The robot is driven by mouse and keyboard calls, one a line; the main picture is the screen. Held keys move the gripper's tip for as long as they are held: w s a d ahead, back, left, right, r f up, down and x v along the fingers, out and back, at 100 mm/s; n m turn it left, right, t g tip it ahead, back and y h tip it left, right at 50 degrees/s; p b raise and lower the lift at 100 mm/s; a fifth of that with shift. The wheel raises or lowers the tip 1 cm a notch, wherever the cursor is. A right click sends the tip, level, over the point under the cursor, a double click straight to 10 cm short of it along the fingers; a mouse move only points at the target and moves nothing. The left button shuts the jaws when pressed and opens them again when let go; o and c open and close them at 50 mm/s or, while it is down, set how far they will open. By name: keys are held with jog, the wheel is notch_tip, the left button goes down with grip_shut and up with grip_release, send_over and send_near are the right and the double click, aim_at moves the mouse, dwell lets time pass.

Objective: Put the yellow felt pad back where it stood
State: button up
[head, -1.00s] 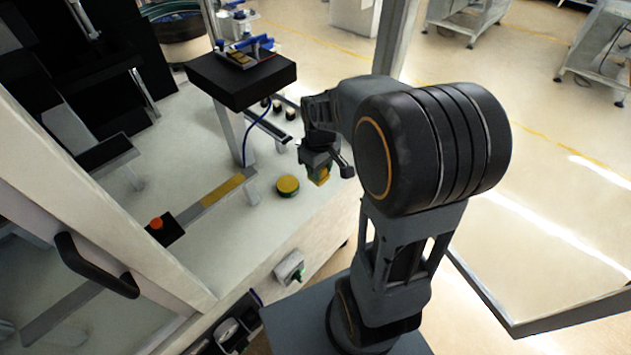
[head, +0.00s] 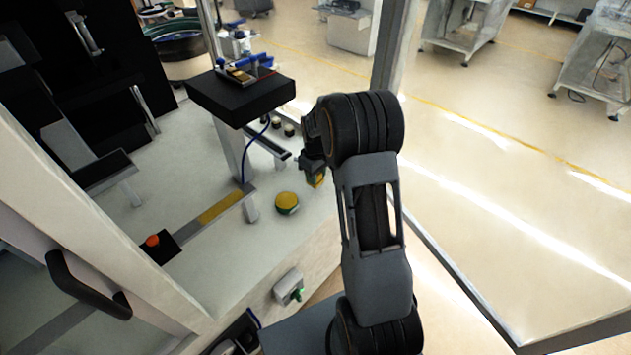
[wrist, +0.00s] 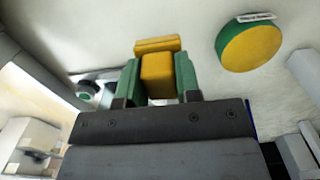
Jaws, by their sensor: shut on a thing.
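My gripper (wrist: 158,80) is shut on a yellow block, the yellow felt pad (wrist: 157,72), which sits between its two green fingers in the wrist view. A wider yellow bar (wrist: 158,45) shows just past the fingertips; I cannot tell whether it is part of the same piece. In the head view my gripper (head: 316,180) hangs near the right edge of the white worktop (head: 265,228), with yellow showing at its tip. Its gap to the worktop is unclear.
A round green piece with a yellow top (head: 287,202) stands on the worktop left of my gripper; the wrist view shows it at upper right (wrist: 250,46). A black raised platform (head: 240,98) stands behind. A red button (head: 152,241) is at left.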

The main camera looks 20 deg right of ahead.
jog(key=shift+w+f, duration=0.15)
jog(key=shift+f, duration=0.75)
jog(key=shift+w+f, duration=0.1)
jog(key=shift+f, duration=0.8)
jog(key=shift+f, duration=0.25)
jog(key=o, duration=1)
jog(key=shift+c, duration=0.2)
